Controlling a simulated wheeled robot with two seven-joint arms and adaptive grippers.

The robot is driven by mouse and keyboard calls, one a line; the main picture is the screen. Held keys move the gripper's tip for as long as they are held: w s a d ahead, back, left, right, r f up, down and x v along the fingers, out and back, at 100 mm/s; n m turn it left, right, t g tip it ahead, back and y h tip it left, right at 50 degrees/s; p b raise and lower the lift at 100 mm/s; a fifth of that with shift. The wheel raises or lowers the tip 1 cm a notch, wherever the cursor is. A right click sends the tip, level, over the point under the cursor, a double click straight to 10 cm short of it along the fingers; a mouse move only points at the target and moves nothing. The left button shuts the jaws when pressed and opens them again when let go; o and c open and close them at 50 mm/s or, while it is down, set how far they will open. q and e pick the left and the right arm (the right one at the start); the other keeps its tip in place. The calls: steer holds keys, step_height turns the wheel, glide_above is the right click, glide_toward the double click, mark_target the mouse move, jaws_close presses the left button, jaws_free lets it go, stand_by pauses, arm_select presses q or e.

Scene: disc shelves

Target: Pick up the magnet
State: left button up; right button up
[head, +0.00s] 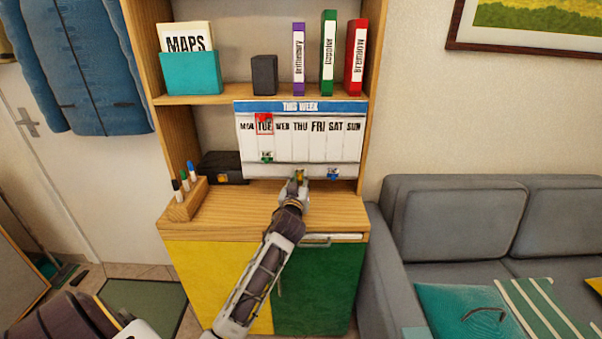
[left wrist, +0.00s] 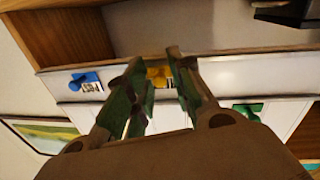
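A weekly board (head: 307,143) leans in the shelf above the cabinet top. A yellow magnet (head: 300,175) is on its lower strip, partly hidden by my gripper. In the left wrist view the yellow magnet (left wrist: 160,76) shows between the fingertips. My left gripper (head: 299,179) reaches the board's lower edge. Its fingers (left wrist: 156,72) are apart, one on each side of the yellow magnet; I cannot tell whether they touch it. A green magnet (head: 266,157) is under TUE, and a blue magnet (head: 333,173) is at the lower right. My right gripper is not in view.
A wooden marker holder (head: 187,203) with several markers and a black box (head: 222,168) are left of the board. Binders (head: 328,55) and a MAPS holder (head: 190,73) stand on the shelf above. A grey sofa (head: 450,225) is at the right.

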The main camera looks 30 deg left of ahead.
arm_select(q)
steer(key=shift+s+d+r, duration=0.1)
jaws_close()
stand_by(0.6)
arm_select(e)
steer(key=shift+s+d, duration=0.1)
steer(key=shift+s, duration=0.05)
